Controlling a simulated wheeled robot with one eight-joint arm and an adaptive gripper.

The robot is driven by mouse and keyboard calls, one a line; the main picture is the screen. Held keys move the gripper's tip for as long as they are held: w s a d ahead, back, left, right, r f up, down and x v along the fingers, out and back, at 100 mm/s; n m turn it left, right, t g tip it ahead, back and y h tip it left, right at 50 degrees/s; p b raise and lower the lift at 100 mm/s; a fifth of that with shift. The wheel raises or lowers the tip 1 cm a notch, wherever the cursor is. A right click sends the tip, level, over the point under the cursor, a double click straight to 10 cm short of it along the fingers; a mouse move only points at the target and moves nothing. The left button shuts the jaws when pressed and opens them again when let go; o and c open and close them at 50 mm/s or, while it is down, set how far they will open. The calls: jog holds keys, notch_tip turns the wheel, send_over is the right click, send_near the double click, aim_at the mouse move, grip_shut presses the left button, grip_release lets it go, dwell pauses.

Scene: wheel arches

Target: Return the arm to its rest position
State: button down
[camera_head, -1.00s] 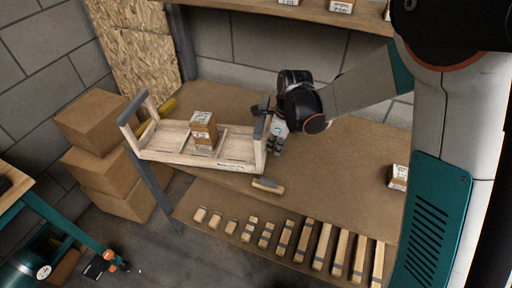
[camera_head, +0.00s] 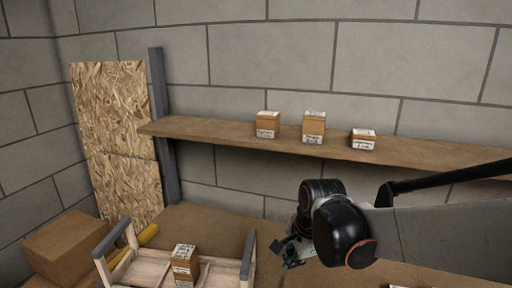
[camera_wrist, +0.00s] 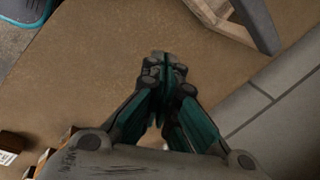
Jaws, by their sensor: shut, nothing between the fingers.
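My gripper (camera_wrist: 162,68) is shut and empty, with its fingertips together over the brown workbench (camera_wrist: 110,60) in the wrist view. In the head view my gripper (camera_head: 290,254) hangs below the black wrist joint, partly hidden by it. It is to the right of a wooden tray (camera_head: 247,258) with grey handles.
The shelf (camera_head: 210,129) along the block wall holds three small labelled boxes (camera_head: 313,127). A labelled box (camera_head: 184,262) stands in the tray. A cardboard box (camera_head: 65,245) and a particle board (camera_head: 112,125) are at left. A grey post (camera_head: 160,110) supports the shelf.

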jog(key=s+d+r+n+t, duration=0.2)
jog(key=s+d+r+n, duration=0.1)
jog(key=s+d+n, duration=0.2)
jog(key=s+d+r+n+t+h, duration=0.1)
jog(key=s+d+r+n+t, duration=0.1)
jog(key=s+d+n, duration=0.3)
jog(key=s+r+n, duration=0.1)
jog(key=s+n, duration=0.3)
jog(key=s, duration=0.1)
jog(key=shift+s+d+r, duration=0.25)
jog(key=shift+d, duration=0.1)
jog(key=shift+a, duration=0.1)
